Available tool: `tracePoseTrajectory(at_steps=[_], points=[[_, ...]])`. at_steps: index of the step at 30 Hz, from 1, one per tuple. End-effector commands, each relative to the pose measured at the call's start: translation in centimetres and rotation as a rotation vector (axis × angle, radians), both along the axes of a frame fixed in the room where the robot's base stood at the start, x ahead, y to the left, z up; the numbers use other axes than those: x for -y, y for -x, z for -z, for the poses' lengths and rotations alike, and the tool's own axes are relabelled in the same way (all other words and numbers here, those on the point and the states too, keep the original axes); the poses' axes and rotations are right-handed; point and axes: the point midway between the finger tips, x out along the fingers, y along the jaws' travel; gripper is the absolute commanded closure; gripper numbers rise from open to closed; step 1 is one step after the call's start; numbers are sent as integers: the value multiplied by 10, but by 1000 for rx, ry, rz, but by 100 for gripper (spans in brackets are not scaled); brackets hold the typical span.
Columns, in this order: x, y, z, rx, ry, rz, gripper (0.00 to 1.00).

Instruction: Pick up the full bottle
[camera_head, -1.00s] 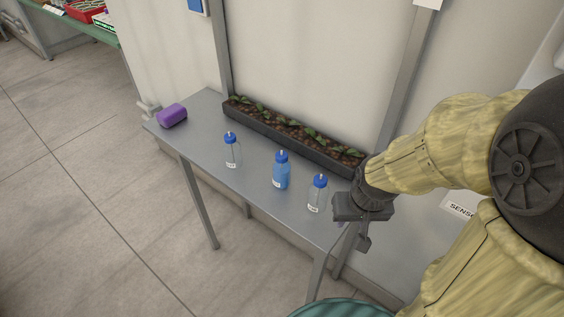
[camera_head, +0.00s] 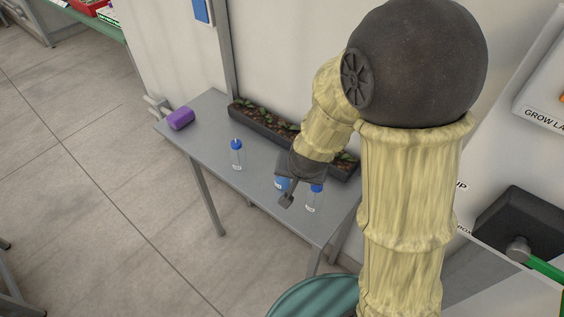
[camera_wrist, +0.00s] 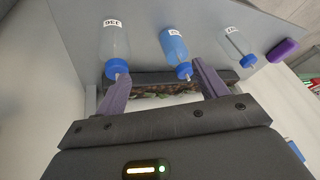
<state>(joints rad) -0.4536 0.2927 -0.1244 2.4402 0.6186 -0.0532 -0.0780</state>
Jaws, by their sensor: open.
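The full bottle (camera_wrist: 174,46) holds blue liquid and has a blue cap and a white label. It stands upright on the grey table as the middle one of three bottles. In the head view the full bottle (camera_head: 281,184) is mostly hidden behind my gripper (camera_head: 287,198). In the wrist view my gripper (camera_wrist: 162,92) is open, with its two purple fingers spread wide. The full bottle's cap shows between the fingers, nearer the right one, and nothing is held. A clear bottle (camera_wrist: 115,45) shows near the left finger, and another clear bottle (camera_wrist: 237,45) stands to the right.
The grey table (camera_head: 205,135) carries a long dark planter (camera_head: 262,124) with seedlings along the wall. A purple object (camera_head: 180,118) lies at its far left end. In the head view, one clear bottle (camera_head: 236,155) stands left of my gripper and another (camera_head: 314,199) close on its right.

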Motion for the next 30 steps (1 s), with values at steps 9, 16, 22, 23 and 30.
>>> tracePoseTrajectory(at_steps=[9, 16, 22, 23, 30], points=[[-68, -20, 23, 168, 89, 168, 28], [-98, -7, 39, 346, 227, 295, 28], [-115, 23, 40, 530, 357, 395, 28], [-117, 28, 39, 553, 372, 406, 28], [-120, 48, 36, 647, 429, 462, 28]])
